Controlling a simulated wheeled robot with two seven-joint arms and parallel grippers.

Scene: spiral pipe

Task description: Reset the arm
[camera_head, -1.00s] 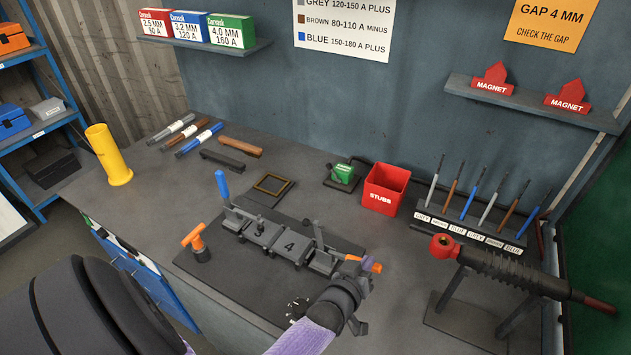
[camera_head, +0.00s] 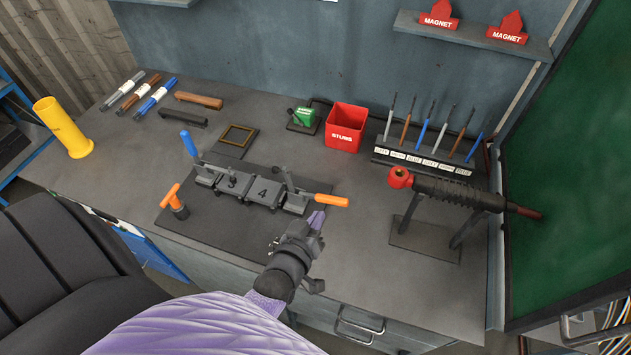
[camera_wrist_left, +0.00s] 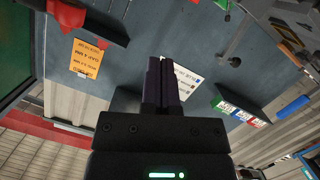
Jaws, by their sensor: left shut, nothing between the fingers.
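My left arm comes in from the bottom left in the head view. Its gripper (camera_head: 316,220) is shut and empty, with its purple fingertips just below the orange handle (camera_head: 332,200) of the clamp fixture in the picture; I cannot tell the gap in depth. In the left wrist view the two dark fingers (camera_wrist_left: 161,88) are together with nothing between them, in front of the wall. The fixture's numbered blocks (camera_head: 262,191) sit on a dark plate (camera_head: 225,222), with a blue lever (camera_head: 189,143) upright at their left. My right gripper is not in view.
An orange T-handle (camera_head: 173,201) stands left of the blocks. A red bin (camera_head: 345,128), a rod rack (camera_head: 428,160) and a torch on a stand (camera_head: 450,190) are behind and right. A yellow cylinder (camera_head: 62,128) stands at the left. The bench front right of my gripper is clear.

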